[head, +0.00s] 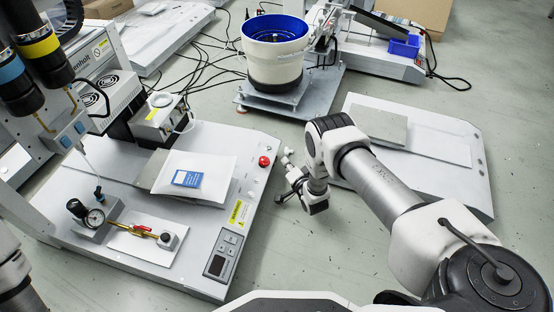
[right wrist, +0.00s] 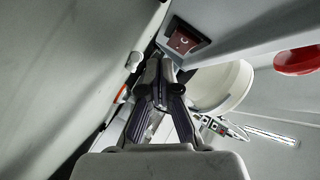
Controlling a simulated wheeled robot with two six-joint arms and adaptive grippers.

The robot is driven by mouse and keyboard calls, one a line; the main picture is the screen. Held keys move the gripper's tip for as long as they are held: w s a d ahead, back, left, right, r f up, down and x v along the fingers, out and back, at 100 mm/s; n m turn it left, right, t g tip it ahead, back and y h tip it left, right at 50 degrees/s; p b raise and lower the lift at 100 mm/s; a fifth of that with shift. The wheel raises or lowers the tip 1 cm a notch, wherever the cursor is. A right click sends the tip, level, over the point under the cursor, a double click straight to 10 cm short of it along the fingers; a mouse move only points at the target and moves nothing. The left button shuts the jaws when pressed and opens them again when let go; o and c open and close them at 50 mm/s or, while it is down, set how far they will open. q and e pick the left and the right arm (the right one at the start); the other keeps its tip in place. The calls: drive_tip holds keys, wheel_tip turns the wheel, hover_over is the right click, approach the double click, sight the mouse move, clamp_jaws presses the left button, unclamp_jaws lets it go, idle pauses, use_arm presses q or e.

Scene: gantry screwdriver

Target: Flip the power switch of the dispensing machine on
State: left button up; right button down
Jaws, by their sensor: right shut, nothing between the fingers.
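The dispensing machine (head: 190,245) is the white bench unit at left in the head view, with a red stop button (head: 264,161) on its right edge. In the right wrist view, a red rocker power switch (right wrist: 183,40) sits in a dark recess in the machine's side. I cannot tell its position. My right gripper (head: 290,178) is beside the machine's right edge. In the right wrist view its fingers (right wrist: 160,70) are shut and empty, with the tips just below the switch. They look close to it, but I cannot tell whether they touch. My left gripper is out of view.
A bowl feeder (head: 274,50) with a blue inside stands behind. Another white machine base (head: 440,150) lies at the right, beyond my right arm. The red stop button (right wrist: 298,60) also shows in the right wrist view. Grey floor shows between the two machines.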

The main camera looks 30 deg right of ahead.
idle(0.5)
drive_tip(key=shift+w+a, duration=0.25)
drive_tip(key=shift+w, duration=0.1)
drive_tip(key=shift+w+a, duration=0.2)
drive_tip(key=shift+w, duration=0.05)
idle(0.5)
idle(0.3)
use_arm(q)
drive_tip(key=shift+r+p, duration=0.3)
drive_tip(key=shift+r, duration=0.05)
use_arm(e)
drive_tip(key=shift+s+d, duration=0.45)
drive_tip(key=shift+s, duration=0.15)
drive_tip(key=shift+s+d+r+p, duration=0.1)
drive_tip(key=shift+s+d+p, duration=0.6)
drive_tip(key=shift+s+d, duration=0.35)
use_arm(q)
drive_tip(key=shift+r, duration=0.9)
use_arm(e)
drive_tip(key=shift+s+d, duration=0.5)
drive_tip(key=shift+s, duration=0.4)
